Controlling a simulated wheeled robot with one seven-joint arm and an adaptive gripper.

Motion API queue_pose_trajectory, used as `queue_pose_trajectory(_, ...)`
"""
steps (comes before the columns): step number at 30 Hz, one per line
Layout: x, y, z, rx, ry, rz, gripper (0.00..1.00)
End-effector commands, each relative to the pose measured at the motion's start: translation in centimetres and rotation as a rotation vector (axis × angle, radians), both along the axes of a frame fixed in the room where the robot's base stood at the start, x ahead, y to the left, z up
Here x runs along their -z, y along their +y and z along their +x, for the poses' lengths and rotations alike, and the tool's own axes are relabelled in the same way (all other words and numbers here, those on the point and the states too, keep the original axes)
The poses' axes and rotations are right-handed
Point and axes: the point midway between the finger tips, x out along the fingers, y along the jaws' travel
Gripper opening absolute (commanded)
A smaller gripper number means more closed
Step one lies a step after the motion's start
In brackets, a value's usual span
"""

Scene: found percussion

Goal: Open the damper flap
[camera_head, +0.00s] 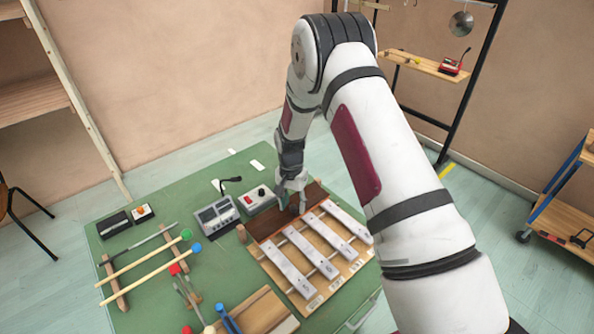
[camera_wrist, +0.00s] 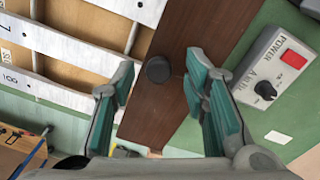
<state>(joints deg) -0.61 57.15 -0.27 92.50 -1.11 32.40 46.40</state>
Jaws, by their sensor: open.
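The damper flap looks to be the dark brown board (camera_head: 263,226) lying along the far ends of the metal bars. In the wrist view the brown flap (camera_wrist: 152,118) runs through the middle, with a round black knob (camera_wrist: 158,69) standing on it. My gripper (camera_head: 291,205) is over the flap in the head view and hides part of it. In the wrist view my gripper (camera_wrist: 160,72) is open, its two teal-padded fingers on either side of the knob with gaps visible. I cannot tell how high the fingertips are above the flap.
Several metal bars (camera_head: 288,262) sit on a wooden frame beside the flap. A grey power box (camera_wrist: 277,72) with a red switch and black dial stands close to my right finger. A grey device (camera_head: 217,215) and mallets (camera_head: 145,268) lie left on the green table.

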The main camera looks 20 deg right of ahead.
Motion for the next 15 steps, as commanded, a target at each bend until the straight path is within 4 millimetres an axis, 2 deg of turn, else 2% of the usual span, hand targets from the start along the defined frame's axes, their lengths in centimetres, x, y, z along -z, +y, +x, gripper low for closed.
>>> queue_pose_trajectory(3, 0.0, -0.2, -0.5, 0.002, -0.038, 0.017, 0.41)
queue_pose_trajectory(5, -0.9, -0.1, 0.1, 0.0, -0.042, 0.016, 0.41)
queue_pose_trajectory(15, -6.4, -0.1, 0.2, -0.001, -0.041, 0.014, 0.41)
